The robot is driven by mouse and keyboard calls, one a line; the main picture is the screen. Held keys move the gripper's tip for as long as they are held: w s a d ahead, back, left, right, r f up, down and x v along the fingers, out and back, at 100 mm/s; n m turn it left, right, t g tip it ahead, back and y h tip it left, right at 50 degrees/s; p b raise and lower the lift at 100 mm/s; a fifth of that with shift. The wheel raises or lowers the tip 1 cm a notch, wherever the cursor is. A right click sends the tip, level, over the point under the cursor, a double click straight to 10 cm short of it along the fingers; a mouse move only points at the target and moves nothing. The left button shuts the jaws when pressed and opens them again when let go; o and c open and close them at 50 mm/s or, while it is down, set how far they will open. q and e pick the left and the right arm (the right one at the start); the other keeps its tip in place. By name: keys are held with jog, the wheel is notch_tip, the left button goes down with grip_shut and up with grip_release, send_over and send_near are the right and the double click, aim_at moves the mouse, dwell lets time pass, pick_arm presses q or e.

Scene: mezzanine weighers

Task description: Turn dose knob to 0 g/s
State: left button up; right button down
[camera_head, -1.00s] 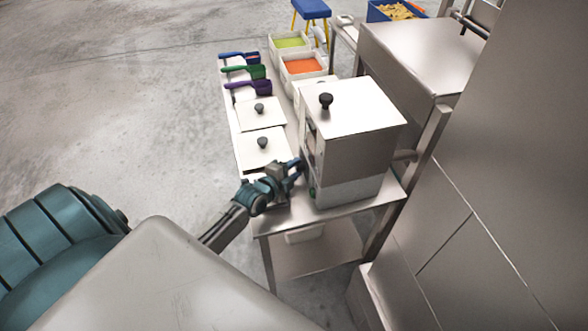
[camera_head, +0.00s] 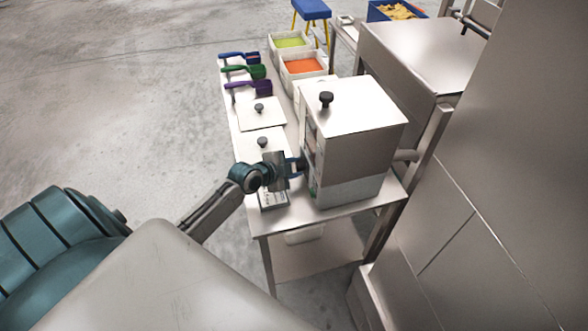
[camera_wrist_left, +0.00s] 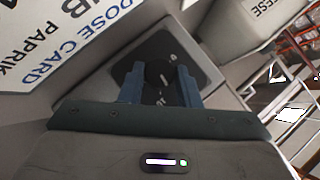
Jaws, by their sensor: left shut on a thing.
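The dose knob (camera_wrist_left: 158,73) is round and black, on a dark dial plate (camera_wrist_left: 178,50) with small white marks, in the left wrist view. My left gripper (camera_wrist_left: 160,85) is shut on the knob, one blue finger at each side. The dial marks are too small to read and the knob's setting is unclear. In the head view my left gripper (camera_head: 299,165) reaches the left face of the steel weigher box (camera_head: 352,150), and the knob is hidden behind it. My right gripper is not in view.
A dose card (camera_wrist_left: 60,40) with blue and black print is beside the dial. The steel table (camera_head: 330,215) holds a small panel (camera_head: 272,199), lidded bins (camera_head: 262,112), scoops (camera_head: 248,87) and an orange-filled tray (camera_head: 303,66). A large steel cabinet (camera_head: 500,190) stands at right.

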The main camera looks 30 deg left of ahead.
pick_arm(q)
jog(key=shift+w+a+n+g+h+b, duration=0.1)
jog(key=shift+n+g+h+b, duration=0.25)
jog(key=shift+n+g+h, duration=0.2)
jog(key=shift+w+a+n+g+h+b, duration=0.1)
jog(key=shift+n+g+h+b, duration=0.2)
jog(key=shift+n+g+h, duration=0.25)
jog(key=n+g+h+b, duration=0.2)
jog(key=g, duration=0.1)
jog(key=shift+w+a+n+h, duration=0.15)
jog(key=shift+a+n+h, duration=0.15)
jog(key=shift+n, duration=0.1)
jog(key=n+h+b, duration=0.1)
jog(key=n+g+h+b, duration=0.1)
jog(key=h, duration=0.1)
jog(key=shift+w+a+f+g+b, duration=0.1)
jog(key=shift+w+f+g+b, duration=0.1)
jog(key=shift+g+b, duration=0.15)
jog(key=shift+f+n+g+h+b, duration=0.1)
jog(key=shift+n+g+h+b, duration=0.25)
jog(key=shift+n+h+b, duration=0.45)
jog(key=shift+a+n+g+h+b, duration=0.1)
jog(key=shift+n+g+h+b, duration=0.2)
jog(key=shift+n+h+b, duration=0.35)
jog(key=shift+f+n+h+b, duration=0.1)
jog(key=shift+n+h+b, duration=0.2)
jog(key=shift+n+h, duration=0.2)
